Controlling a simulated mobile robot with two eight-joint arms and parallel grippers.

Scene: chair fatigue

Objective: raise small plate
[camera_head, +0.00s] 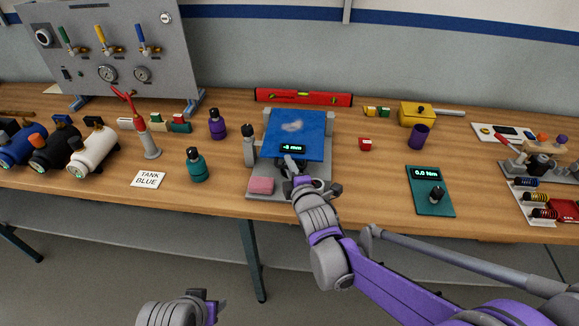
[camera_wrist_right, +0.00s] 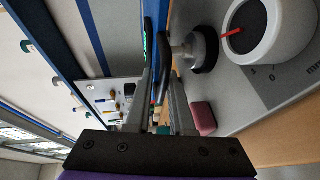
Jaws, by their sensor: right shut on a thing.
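The small blue plate (camera_head: 297,128) sits on a grey stand (camera_head: 318,188) near the middle of the bench. A dark display on its front part seems to read -8 mm. My right gripper (camera_head: 290,163) is at the plate's front edge. A grey knob (camera_wrist_right: 195,50) and a white dial (camera_wrist_right: 268,28) with a red pointer and mm marks lie beside the fingers. My left gripper (camera_head: 203,300) is low, below the bench edge.
A pink block (camera_head: 261,185) lies on the stand's front left corner. A teal bottle (camera_head: 197,166) and purple bottle (camera_head: 217,124) stand left. A red level (camera_head: 303,97) lies behind. A green meter (camera_head: 428,190) lies right. Bare wood separates the meter from the stand.

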